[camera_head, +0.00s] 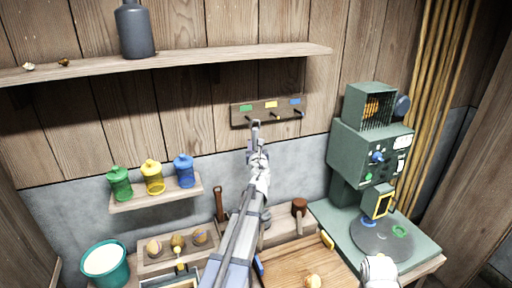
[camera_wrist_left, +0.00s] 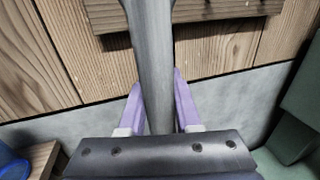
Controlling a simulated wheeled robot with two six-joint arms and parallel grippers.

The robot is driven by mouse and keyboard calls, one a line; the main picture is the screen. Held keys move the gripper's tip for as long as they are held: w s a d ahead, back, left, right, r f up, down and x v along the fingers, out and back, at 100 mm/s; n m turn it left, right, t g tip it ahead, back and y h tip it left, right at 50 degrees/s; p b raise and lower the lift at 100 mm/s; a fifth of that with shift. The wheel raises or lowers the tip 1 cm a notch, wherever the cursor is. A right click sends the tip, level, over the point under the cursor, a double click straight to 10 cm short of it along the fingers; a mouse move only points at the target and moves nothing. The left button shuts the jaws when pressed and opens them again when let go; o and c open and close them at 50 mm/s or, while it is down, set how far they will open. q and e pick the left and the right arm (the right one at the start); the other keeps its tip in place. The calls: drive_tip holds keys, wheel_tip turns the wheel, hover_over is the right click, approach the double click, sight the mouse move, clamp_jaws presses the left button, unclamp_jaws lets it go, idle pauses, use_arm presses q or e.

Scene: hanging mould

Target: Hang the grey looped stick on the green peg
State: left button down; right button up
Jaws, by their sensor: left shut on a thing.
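The grey stick (camera_head: 254,129) stands roughly upright in my left gripper (camera_head: 257,150), its upper end in front of the peg rack near the green label (camera_head: 246,108). In the left wrist view the grey stick (camera_wrist_left: 152,50) runs between the purple fingers of my left gripper (camera_wrist_left: 156,90), which is shut on it. Its loop is not clear in either view. The green peg (camera_head: 249,118) is beside or behind the stick's top; I cannot tell whether they touch. A pale part of my right arm (camera_head: 380,270) shows at the lower right, without clear fingers.
The wooden rack (camera_head: 285,108) also has pegs under yellow and blue labels. A shelf (camera_head: 200,65) with a dark bottle (camera_head: 135,30) is above left. A small shelf (camera_head: 160,198) holds coloured jars. A green machine (camera_head: 365,150) stands right. A wooden tray (camera_head: 300,268) lies below.

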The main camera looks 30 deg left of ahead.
use_arm(q)
drive_tip(key=shift+w+a+f, duration=0.2)
drive_tip(key=shift+w+a, duration=1.6)
drive_tip(key=shift+a, duration=0.25)
drive_tip(key=shift+w+a+f+b, duration=0.45)
drive_tip(key=shift+a+f+b, duration=0.1)
drive_tip(key=shift+b, duration=0.1)
drive_tip(key=shift+r, duration=0.1)
